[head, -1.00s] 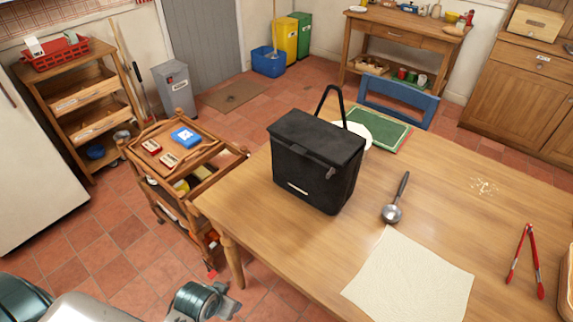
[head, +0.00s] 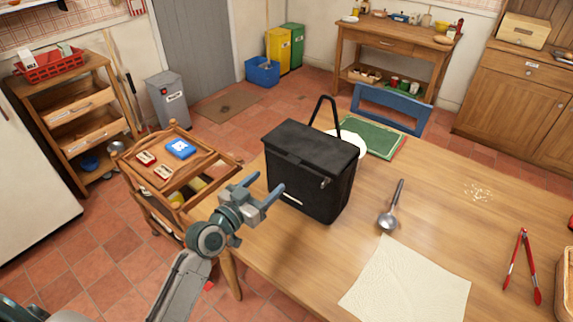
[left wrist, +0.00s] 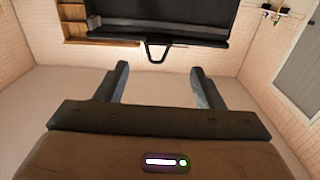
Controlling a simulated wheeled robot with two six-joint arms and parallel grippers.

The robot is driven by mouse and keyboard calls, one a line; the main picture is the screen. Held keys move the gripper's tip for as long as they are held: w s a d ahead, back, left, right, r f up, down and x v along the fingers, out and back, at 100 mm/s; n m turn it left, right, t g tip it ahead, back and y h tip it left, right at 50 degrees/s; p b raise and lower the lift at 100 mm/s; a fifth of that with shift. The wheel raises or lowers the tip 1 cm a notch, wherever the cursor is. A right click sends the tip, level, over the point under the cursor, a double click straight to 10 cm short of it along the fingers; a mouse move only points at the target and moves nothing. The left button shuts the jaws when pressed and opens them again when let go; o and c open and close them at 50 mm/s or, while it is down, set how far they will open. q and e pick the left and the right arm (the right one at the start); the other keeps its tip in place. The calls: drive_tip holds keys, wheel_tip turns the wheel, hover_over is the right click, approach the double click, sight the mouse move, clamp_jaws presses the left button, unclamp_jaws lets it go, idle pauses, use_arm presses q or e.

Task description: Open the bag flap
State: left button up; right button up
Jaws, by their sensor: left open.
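The black bag (head: 300,185) stands upright on the wooden table (head: 450,215). Its flap (head: 311,140) lies closed over the top, and its handle loop (head: 323,98) stands up behind. A small clasp (head: 325,183) shows on the side facing right. My left gripper (head: 263,187) is open and empty, at the bag's left front in the head view; I cannot tell how wide the gap to the bag is. In the left wrist view, the open fingers (left wrist: 159,84) have nothing between them, and the dark bag (left wrist: 160,22) fills the top middle. My right gripper is not in view.
A wooden cart (head: 165,165) with small boxes stands left of the table, near my left arm. A ladle (head: 390,210), a cream cloth (head: 405,285) and red tongs (head: 522,265) lie right of the bag. A green board (head: 375,138) and a white plate are behind it.

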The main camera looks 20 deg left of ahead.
sight(290, 162)
use_arm(q)
drive_tip(key=p+x, duration=0.2)
drive_tip(key=x, duration=0.6)
drive_tip(key=shift+w+d, duration=0.15)
drive_tip(key=shift+w, duration=0.15)
drive_tip(key=shift+w+d, duration=0.15)
drive_tip(key=shift+w, duration=0.2)
